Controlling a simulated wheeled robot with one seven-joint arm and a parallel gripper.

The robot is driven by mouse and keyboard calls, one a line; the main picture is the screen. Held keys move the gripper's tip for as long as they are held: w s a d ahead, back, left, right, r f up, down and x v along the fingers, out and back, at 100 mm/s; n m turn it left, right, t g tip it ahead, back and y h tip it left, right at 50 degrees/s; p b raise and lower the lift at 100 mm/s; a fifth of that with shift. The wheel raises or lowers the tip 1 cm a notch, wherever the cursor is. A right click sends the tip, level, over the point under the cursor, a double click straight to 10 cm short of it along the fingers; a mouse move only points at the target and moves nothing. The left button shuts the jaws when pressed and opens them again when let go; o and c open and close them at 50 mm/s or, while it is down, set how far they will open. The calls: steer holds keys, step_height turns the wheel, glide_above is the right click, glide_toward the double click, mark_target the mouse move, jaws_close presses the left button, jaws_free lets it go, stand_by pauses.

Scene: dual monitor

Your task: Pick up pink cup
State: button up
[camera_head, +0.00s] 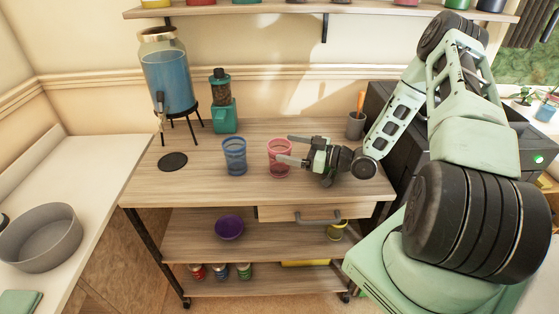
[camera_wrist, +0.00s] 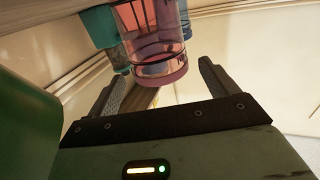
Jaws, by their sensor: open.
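The pink cup (camera_head: 280,166) stands upright on the wooden cart top in the head view, just right of a blue cup (camera_head: 234,156). In the wrist view the pink cup (camera_wrist: 152,45) is at the top middle, in line with the gap between the open fingers (camera_wrist: 160,90). I cannot tell whether either finger touches the cup.
A blue water dispenser (camera_head: 168,78) on a stand and a green grinder (camera_head: 222,105) stand at the back left. A dark round coaster (camera_head: 172,161) lies at the left. A grey cup (camera_head: 355,124) is behind my wrist. The front of the cart top is clear.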

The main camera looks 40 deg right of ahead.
mark_target(270, 143)
steer(key=p+x, duration=0.1)
steer(key=x, duration=0.4)
steer(key=shift+w+a, duration=0.15)
steer(key=shift+w, duration=0.1)
steer(key=c, duration=1.4)
steer(key=shift+r, duration=0.1)
